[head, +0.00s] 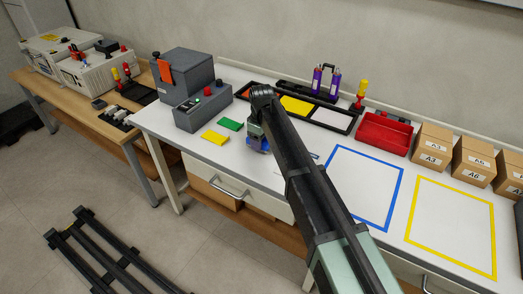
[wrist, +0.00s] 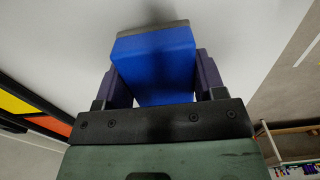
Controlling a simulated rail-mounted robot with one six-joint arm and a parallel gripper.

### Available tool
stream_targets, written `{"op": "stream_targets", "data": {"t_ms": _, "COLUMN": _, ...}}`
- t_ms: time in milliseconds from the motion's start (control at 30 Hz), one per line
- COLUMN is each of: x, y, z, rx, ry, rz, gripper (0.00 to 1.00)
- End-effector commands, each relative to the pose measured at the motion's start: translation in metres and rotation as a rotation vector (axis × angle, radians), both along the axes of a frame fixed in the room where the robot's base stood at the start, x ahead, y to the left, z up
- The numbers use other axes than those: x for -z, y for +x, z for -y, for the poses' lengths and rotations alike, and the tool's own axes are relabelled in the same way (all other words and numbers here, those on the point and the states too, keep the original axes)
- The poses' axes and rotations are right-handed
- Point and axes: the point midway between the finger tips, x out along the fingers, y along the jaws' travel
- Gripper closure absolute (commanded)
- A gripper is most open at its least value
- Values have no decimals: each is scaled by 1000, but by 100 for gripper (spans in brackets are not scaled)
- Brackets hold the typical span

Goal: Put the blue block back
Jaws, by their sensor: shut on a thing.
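The blue block (wrist: 154,62) is held between the two dark fingers of my gripper (wrist: 152,82) in the wrist view. A grey strip shows along the block's far edge. In the head view my arm hides most of the gripper, and only a little blue (head: 264,146) shows by its end, over the white table. The gap between block and table cannot be told. A black tray (head: 352,130) at the back has orange (head: 243,93), yellow (head: 296,105) and pale (head: 331,118) areas. Its yellow and orange parts also show at the left of the wrist view.
A yellow piece (head: 214,137) and a green piece (head: 230,124) lie left of my gripper, before a grey control box (head: 203,105). A red bin (head: 384,133) and cardboard boxes (head: 432,145) stand right. Blue (head: 398,195) and yellow (head: 490,235) outlined areas are empty where visible.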

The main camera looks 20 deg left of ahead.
Motion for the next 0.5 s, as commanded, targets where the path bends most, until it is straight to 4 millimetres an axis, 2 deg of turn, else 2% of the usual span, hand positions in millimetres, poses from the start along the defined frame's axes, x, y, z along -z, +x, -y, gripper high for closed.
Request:
{"op": "stream_targets", "data": {"t_ms": 33, "x": 16, "y": 0, "z": 0, "rx": 0, "ry": 0, "rz": 0, "gripper": 66}}
{"op": "stream_targets", "data": {"t_ms": 233, "x": 10, "y": 0, "z": 0, "rx": 0, "ry": 0, "rz": 0, "gripper": 66}}
{"op": "stream_targets", "data": {"t_ms": 400, "x": 16, "y": 0, "z": 0, "rx": 0, "ry": 0, "rz": 0, "gripper": 66}}
{"op": "stream_targets", "data": {"t_ms": 433, "x": 15, "y": 0, "z": 0, "rx": 0, "ry": 0, "rz": 0, "gripper": 33}}
{"op": "stream_targets", "data": {"t_ms": 500, "x": 14, "y": 0, "z": 0, "rx": 0, "ry": 0, "rz": 0, "gripper": 23}}
